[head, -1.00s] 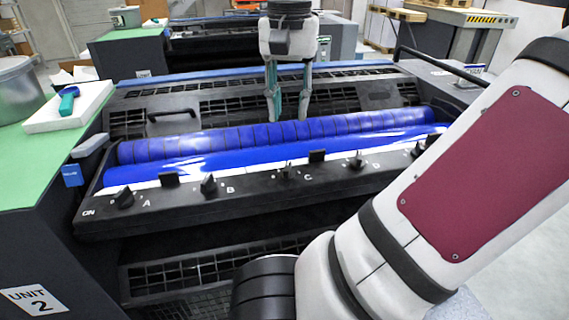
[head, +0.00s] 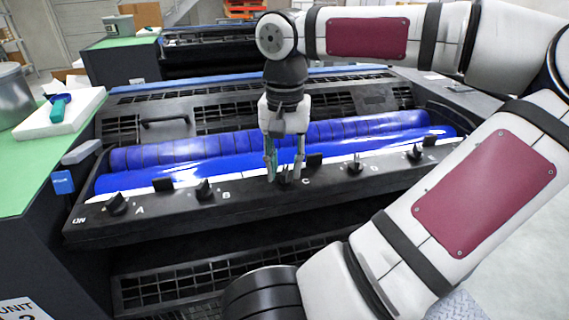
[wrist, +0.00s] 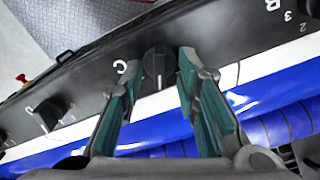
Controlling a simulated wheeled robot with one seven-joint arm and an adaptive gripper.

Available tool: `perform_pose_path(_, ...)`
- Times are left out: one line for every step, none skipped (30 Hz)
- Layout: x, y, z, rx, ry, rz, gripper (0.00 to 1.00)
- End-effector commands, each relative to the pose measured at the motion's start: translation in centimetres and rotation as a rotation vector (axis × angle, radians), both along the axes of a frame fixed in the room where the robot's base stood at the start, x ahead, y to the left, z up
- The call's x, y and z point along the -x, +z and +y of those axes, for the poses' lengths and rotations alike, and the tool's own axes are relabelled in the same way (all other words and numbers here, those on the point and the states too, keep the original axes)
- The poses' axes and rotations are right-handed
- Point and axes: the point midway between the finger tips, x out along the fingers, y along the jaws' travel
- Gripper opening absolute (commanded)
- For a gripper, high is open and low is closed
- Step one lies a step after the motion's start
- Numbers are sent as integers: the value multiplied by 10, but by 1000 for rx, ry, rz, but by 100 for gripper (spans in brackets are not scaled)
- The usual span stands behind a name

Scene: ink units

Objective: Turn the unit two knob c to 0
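Unit two is the black machine with the blue rollers (head: 350,130) and a front panel (head: 250,215) of black knobs marked A, B, C and further right. Knob c (wrist: 157,62) is a dark round knob beside the white letter C in the wrist view, with a white line toward the rollers. My gripper (head: 284,180) is over it in the head view, fingers pointing down, partly hiding it. In the wrist view my gripper (wrist: 160,72) is open, a green-padded finger on each side of the knob, with gaps visible. Contact cannot be told.
Knob B (head: 204,190) is to the left and another knob (head: 355,165) to the right along the panel. The blue rollers lie just behind the panel. A green-topped side table (head: 30,165) at the left holds a white slab with a teal-handled tool.

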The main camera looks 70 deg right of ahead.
Motion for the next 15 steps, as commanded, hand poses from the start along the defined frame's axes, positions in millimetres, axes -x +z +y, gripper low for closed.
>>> perform_pose_path(0,0,0,0,0,0,29)
perform_pose_path(0,0,0,0,0,0,29)
perform_pose_path(0,0,0,0,0,0,27)
perform_pose_path(0,0,0,0,0,0,20)
perform_pose_path(0,0,0,0,0,0,13)
perform_pose_path(0,0,0,0,0,0,4)
perform_pose_path(0,0,0,0,0,0,0)
perform_pose_path(0,0,0,0,0,0,0)
perform_pose_path(0,0,0,0,0,0,0)
perform_pose_path(0,0,0,0,0,0,0)
perform_pose_path(0,0,0,0,0,0,0)
perform_pose_path(0,0,0,0,0,0,0)
perform_pose_path(0,0,0,0,0,0,0)
perform_pose_path(0,0,0,0,1,0,0)
perform_pose_path(0,0,0,0,4,0,0)
